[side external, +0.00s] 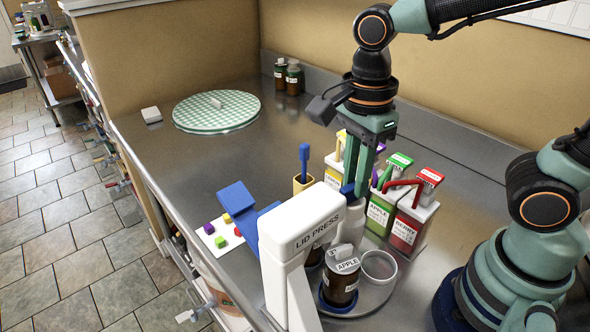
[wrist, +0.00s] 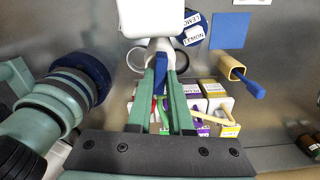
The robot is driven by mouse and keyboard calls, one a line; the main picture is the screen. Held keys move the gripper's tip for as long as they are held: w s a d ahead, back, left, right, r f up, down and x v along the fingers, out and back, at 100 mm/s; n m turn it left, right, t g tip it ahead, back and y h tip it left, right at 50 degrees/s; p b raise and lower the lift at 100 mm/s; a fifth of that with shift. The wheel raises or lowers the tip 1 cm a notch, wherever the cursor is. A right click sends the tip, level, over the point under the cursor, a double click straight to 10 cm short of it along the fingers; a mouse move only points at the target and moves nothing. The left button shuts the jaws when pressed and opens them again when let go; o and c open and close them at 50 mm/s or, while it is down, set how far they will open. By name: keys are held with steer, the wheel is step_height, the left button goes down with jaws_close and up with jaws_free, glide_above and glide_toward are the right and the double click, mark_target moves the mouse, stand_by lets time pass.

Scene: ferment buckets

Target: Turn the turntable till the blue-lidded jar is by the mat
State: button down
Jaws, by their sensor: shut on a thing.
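My gripper (wrist: 160,85) points down beside the white lid press (side external: 310,230), its fingers shut on an upright blue peg (wrist: 160,68); the peg also shows in the side view (side external: 347,189). The grey turntable (side external: 374,302) is low beside the press, which partly hides it. A dark jar (side external: 338,290) labelled APPLE stands on its near side, in a blue ring. Another dark jar is mostly hidden behind the press. In the wrist view a blue round top (wrist: 193,17) with white labels shows beside the press head. A flat blue mat (wrist: 230,31) lies to its right.
Several labelled boxes with coloured lids (side external: 404,228) stand close behind my gripper. A yellow holder (side external: 303,182) with a blue-handled tool stands nearby. A white board (side external: 212,235) with coloured cubes lies left of the press.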

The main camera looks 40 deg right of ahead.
steer(key=shift+r+m, duration=0.1)
steer(key=shift+m, duration=3.5)
steer(key=c, duration=0.8)
jaws_free()
step_height(320, 180, up, 12)
